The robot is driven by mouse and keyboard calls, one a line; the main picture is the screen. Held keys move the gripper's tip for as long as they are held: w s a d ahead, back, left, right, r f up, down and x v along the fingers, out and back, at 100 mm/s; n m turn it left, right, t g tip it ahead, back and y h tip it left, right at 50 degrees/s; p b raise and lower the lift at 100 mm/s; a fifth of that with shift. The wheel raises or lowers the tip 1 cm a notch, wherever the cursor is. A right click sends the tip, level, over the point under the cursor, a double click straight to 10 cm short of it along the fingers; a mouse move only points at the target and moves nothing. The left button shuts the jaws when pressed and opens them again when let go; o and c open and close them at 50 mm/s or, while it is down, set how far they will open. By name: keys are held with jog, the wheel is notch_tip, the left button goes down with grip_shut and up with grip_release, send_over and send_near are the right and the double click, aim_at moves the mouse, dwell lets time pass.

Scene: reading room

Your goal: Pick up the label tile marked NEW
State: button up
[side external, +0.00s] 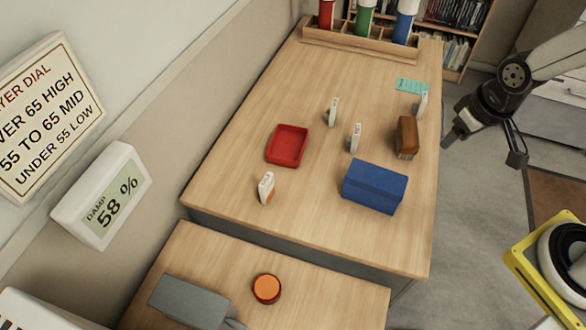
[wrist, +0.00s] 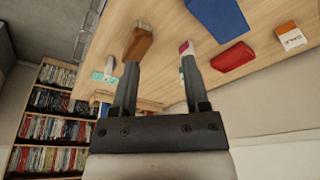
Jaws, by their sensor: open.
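Several white label tiles stand on the wooden table in the side view: one at the front left (side external: 266,188), one in the middle (side external: 355,137), one behind it (side external: 333,111) and one near the right edge (side external: 421,104). Their words are not readable there, so I cannot tell which is marked NEW. In the wrist view one tile (wrist: 291,37) has an orange band and small unclear lettering; another with a pink band (wrist: 186,48) is partly hidden by a finger. My gripper (side external: 484,147) is open and empty, off the table's right side.
A red tray (side external: 287,145) lies left of centre. A teal card (side external: 412,86) and a wooden rack (side external: 360,41) are farther back. Table space between them is free.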

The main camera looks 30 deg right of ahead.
dwell(0.3)
jog(key=o, duration=0.6)
jog(key=shift+c, duration=0.2)
jog(key=shift+r, duration=0.1)
jog(key=shift+w+v, duration=0.55)
jog(key=shift+v, duration=1.85)
jog(key=w+a+m+t+y, duration=0.2)
jog(key=w+m+t+y, duration=0.6)
jog(key=w+m, duration=1.95)
jog(key=n+g+y, duration=0.1)
jog(key=g+y, duration=0.1)
send_near(331, 112)
jog(key=w, duration=0.1)
jog(key=w+f, duration=0.1)
jog(key=w+a, duration=0.1)
jog(key=shift+w+f, duration=0.2)
jog(key=shift+w, duration=0.2)
jog(key=shift+f, duration=0.35)
